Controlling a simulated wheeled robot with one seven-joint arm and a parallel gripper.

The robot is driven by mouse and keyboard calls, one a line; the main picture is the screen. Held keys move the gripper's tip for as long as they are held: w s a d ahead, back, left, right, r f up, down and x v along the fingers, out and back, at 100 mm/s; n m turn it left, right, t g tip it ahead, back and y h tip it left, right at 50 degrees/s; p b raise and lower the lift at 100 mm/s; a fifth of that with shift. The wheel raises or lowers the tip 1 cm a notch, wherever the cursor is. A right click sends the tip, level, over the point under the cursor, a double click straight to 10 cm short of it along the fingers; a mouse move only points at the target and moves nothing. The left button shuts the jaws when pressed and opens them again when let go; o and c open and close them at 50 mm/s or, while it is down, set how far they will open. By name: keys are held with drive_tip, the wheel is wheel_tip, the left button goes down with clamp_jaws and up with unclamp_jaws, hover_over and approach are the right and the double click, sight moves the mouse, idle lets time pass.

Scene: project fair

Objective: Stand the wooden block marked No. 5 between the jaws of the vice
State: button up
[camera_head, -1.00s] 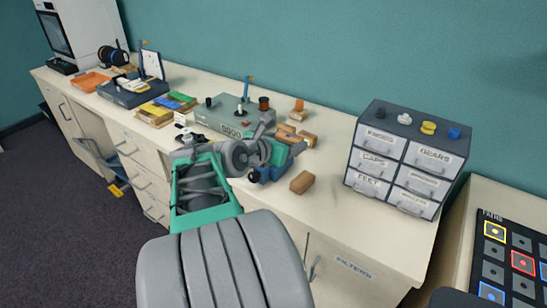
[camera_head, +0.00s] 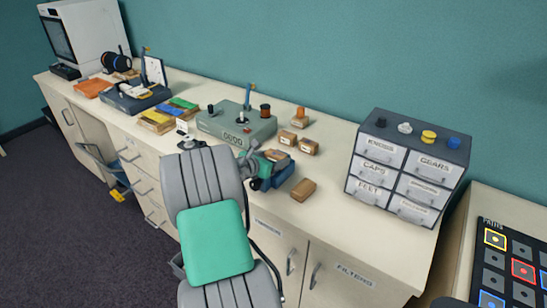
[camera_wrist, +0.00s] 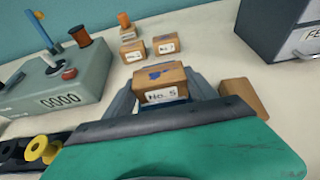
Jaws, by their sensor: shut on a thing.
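The wooden block marked No. 5 (camera_wrist: 160,84) has a white label facing me and a blue mark on top. My gripper (camera_wrist: 164,98) is shut on it, with grey fingers at its left and right sides. In the head view my gripper (camera_head: 266,164) is at the front part of the bench, over the blue vice (camera_head: 284,180), and the block (camera_head: 279,155) shows just beyond it. A blue patch shows below the block in the wrist view. The vice's jaws are mostly hidden, so I cannot tell whether the block is between them.
Another wooden block (camera_head: 303,189) lies right of the vice. Two labelled blocks (camera_head: 288,138) (camera_head: 308,147) lie behind. A grey-green counter box (camera_head: 236,122) stands at left, and a drawer cabinet (camera_head: 409,165) at right. Bench space is clear between vice and cabinet.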

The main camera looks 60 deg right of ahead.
drive_tip(key=o, duration=1.4)
